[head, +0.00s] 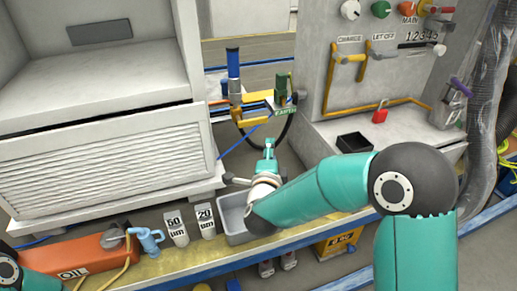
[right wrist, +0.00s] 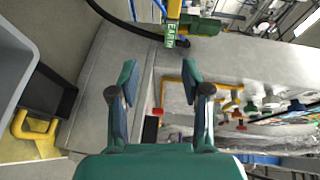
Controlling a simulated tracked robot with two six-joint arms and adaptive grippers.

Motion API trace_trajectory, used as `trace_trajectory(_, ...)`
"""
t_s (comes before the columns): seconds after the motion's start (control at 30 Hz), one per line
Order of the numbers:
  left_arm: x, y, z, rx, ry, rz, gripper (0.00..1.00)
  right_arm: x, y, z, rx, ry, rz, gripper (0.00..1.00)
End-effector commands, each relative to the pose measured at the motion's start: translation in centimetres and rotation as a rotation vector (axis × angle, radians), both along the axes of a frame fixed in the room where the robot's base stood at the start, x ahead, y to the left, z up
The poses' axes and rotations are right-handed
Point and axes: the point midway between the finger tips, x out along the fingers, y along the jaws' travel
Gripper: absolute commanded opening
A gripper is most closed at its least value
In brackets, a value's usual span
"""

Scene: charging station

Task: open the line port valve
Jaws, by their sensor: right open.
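No part in view carries a label I can read as the line port. The grey control panel (head: 330,75) has a white knob (head: 350,9), a green knob (head: 380,9) and an orange knob (head: 409,9) marked MAIN. A small grey fitting with a purple lever (head: 461,87) stands at the panel's right side; I cannot tell if it is the valve. My right gripper (head: 268,150) is open and empty, left of the panel and below the green EARTH clamp (head: 281,90). In the right wrist view its fingers (right wrist: 162,75) are apart with nothing between. My left gripper is out of view.
A red padlock (head: 380,113) and black tray (head: 354,143) lie on the panel's ledge. A grey bin (head: 231,222) is beneath my right forearm. The louvred cabinet (head: 110,165) blocks the left. An orange OIL box (head: 85,258) and blue jug (head: 147,240) stand in front.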

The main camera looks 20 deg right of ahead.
Motion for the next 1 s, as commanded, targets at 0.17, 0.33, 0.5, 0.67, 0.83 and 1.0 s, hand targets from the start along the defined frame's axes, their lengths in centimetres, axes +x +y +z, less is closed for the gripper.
trace_trajectory(0.17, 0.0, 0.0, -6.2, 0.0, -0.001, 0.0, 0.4, -0.3, 2.7, -0.6, 0.044, -0.117, 0.017, 0.48)
trace_trajectory(0.33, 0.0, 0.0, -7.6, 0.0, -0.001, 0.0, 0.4, -0.5, 4.2, -0.2, 0.056, -0.15, 0.041, 0.48)
trace_trajectory(0.5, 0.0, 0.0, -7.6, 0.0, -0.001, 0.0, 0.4, 0.3, 4.1, 0.1, 0.057, -0.155, 0.045, 0.48)
trace_trajectory(0.67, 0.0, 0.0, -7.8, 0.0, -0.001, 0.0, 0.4, 2.5, 3.2, 0.0, 0.055, -0.154, 0.043, 0.48)
trace_trajectory(0.83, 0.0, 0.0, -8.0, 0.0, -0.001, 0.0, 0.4, 5.8, 2.0, -0.1, 0.056, -0.153, 0.043, 0.48)
trace_trajectory(1.0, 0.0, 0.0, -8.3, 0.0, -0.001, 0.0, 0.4, 9.3, 0.7, -0.1, 0.055, -0.152, 0.044, 0.48)
